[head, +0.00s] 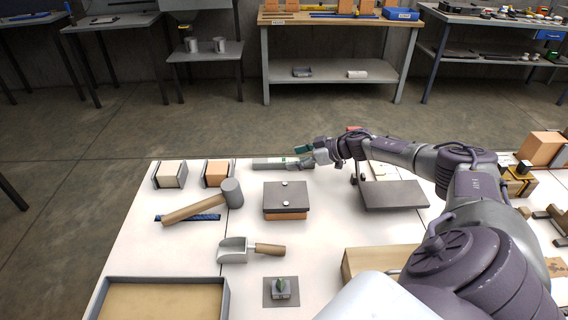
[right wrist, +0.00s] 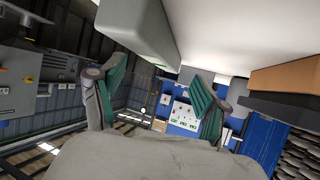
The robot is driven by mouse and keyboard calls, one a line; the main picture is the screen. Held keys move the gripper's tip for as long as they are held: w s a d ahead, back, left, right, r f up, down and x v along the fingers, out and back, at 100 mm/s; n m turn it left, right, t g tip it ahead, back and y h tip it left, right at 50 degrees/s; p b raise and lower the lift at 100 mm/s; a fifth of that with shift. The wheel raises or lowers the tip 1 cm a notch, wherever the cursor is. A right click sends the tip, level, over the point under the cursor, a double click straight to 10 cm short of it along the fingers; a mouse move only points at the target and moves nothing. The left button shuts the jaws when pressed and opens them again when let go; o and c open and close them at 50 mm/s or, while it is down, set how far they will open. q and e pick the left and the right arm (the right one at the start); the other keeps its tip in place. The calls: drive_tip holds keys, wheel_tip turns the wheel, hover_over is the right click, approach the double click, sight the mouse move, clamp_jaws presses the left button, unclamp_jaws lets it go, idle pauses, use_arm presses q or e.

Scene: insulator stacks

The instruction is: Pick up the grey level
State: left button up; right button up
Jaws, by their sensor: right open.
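The grey level (head: 283,163) is a long, flat grey bar with a small green vial. It lies near the far edge of the white table (head: 140,240). In the right wrist view, a long grey bar at the top (right wrist: 135,30) looks like its side. My right gripper (head: 312,152) is at the right end of the level, open, with its teal pads apart. In the right wrist view the pads (right wrist: 160,95) have nothing between them, and the bar lies beyond and above them. My left gripper is not in view.
A mallet (head: 205,203) lies across a blue strip at left. A grey plate on an orange block (head: 286,212) is in front of the level. Two blocks in holders (head: 170,176) stand left of it. A scoop (head: 236,250) and a grey plate (head: 393,194) lie nearer.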

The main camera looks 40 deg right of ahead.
sight(285, 159)
drive_tip(key=x, duration=0.4)
drive_tip(key=shift+d, duration=0.15)
drive_tip(key=shift+s+r, duration=0.1)
drive_tip(key=shift+c, duration=0.2)
clamp_jaws()
